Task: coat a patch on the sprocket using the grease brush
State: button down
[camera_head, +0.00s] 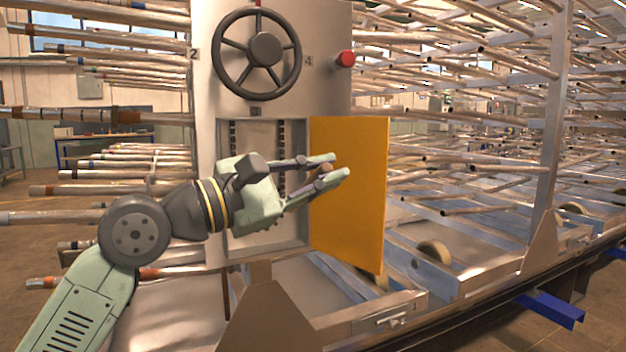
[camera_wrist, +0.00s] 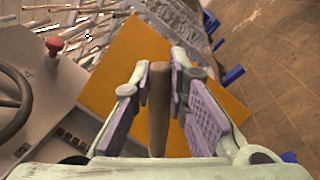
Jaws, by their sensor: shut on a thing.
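My gripper (camera_head: 338,166) is in front of the open cabinet, with its fingers pointing right towards the orange door. In the wrist view, my gripper (camera_wrist: 160,75) is shut on a brown, rod-like handle, which I take to be the grease brush (camera_wrist: 158,115). Its bristle end cannot be made out. In the head view only a small brownish bit of it shows between the fingers. The sprocket cannot be made out in either view; my gripper and wrist cover part of the cabinet opening. Dark vertical chain-like strips show inside.
The orange door (camera_head: 350,195) stands open on the cabinet's right side. A dark handwheel (camera_head: 264,49) and a red button (camera_head: 346,58) are on the grey cabinet (camera_head: 330,95) above. Racks of metal tubes (camera_head: 470,130) fill both sides. Bare floor (camera_wrist: 270,60) shows at right.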

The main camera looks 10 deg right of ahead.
jog(key=shift+s+d, duration=0.15)
jog(key=shift+s, duration=0.3)
jog(key=s+b, duration=0.1)
jog(key=s+d, duration=0.1)
jog(key=shift+s+b, duration=0.4)
jog(key=shift+s, duration=0.1)
dwell(0.4)
